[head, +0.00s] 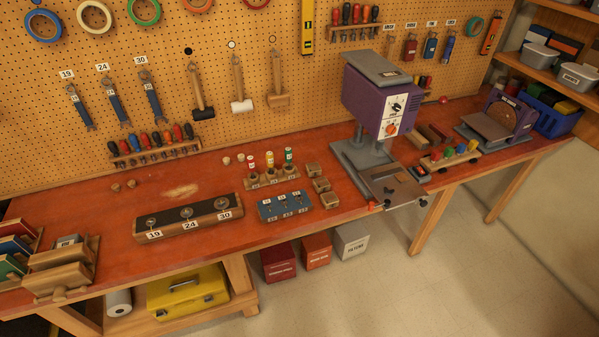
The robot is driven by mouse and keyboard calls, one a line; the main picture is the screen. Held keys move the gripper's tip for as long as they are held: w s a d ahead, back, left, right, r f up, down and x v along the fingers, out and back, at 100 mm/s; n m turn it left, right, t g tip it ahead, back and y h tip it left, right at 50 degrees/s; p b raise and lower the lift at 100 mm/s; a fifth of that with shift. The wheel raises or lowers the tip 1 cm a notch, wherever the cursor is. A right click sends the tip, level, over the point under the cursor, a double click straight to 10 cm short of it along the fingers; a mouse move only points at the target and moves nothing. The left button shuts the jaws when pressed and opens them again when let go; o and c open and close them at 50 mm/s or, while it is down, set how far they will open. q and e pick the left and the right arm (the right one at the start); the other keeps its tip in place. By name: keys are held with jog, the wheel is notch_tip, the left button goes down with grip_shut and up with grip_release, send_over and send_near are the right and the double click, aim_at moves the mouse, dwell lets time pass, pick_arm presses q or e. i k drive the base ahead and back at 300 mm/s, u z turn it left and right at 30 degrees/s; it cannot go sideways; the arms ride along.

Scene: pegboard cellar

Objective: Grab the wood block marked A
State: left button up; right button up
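Three small brown wood blocks stand in a short row on the red-orange workbench (120,230), just left of the purple drill press. They are the back block (312,170), the middle block (321,185) and the front block (329,200). Any letters on them are too small to read, so I cannot tell which one is marked A. Longer wood pieces (430,137) lie right of the drill press, with no readable mark. Neither of my grippers shows in the head view.
The drill press (380,100) stands right of the blocks. A blue tray (284,207) and a rack with coloured bottles (270,178) are to their left. A long wooden holder (188,218) labelled 19, 24, 30 lies further left. The bench's left middle is mostly clear.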

aim_at(313, 170)
jog(key=u, duration=0.3)
jog(key=i, duration=0.9)
jog(key=u, duration=0.1)
